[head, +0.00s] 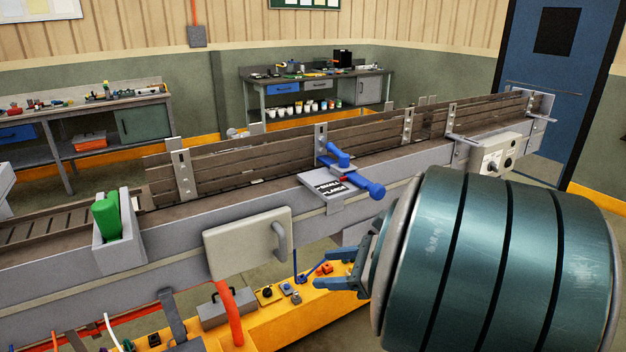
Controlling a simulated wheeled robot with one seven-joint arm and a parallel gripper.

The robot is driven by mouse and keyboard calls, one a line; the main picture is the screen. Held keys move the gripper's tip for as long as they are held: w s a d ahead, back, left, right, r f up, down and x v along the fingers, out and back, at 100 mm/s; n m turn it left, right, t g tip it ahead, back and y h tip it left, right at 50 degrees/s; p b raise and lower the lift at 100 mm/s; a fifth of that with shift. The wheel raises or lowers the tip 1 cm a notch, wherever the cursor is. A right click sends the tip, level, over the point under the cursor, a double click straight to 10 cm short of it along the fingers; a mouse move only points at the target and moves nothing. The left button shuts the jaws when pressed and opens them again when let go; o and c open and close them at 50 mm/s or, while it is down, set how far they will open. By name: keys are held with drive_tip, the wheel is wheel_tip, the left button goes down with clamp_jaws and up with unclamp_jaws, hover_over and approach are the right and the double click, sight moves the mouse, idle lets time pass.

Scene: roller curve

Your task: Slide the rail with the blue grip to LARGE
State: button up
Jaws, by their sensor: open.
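The blue grip (366,188) is on a slide bracket at the near edge of the conveyor, with a blue knob (339,160) behind it. A label plate (329,186) beside the grip reads SMALL and LARGE; I cannot tell which mark the slide stands at. The slatted guide rail (375,138) runs along the conveyor behind the bracket. My gripper (341,270) is open and empty, in front of and below the blue grip, apart from it. My dark green arm link covers the lower right and hides part of the conveyor's near side.
A cream panel with a grey handle (247,242) juts from the conveyor's near side. A green block (107,217) sits in a grey holder at left. A yellow base (265,309) with small parts and an orange-red post (228,308) lie below. A control box (497,156) is at right.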

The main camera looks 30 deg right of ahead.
drive_tip(key=d+r+m+t+h+p, duration=0.1)
drive_tip(key=d+r+m+t+h, duration=0.3)
drive_tip(key=d+m, duration=0.5)
drive_tip(key=m+t+h, duration=0.3)
drive_tip(key=t, duration=0.1)
approach(381, 195)
drive_tip(key=w+p, duration=0.1)
drive_tip(key=w, duration=0.2)
drive_tip(key=w+p, duration=0.1)
drive_tip(key=w, duration=0.3)
drive_tip(key=w+a+p, duration=0.1)
drive_tip(key=w, duration=0.3)
drive_tip(key=shift+r+p, duration=0.15)
drive_tip(key=shift+p, duration=0.2)
drive_tip(key=shift+s, duration=0.1)
drive_tip(key=shift+c, duration=0.3)
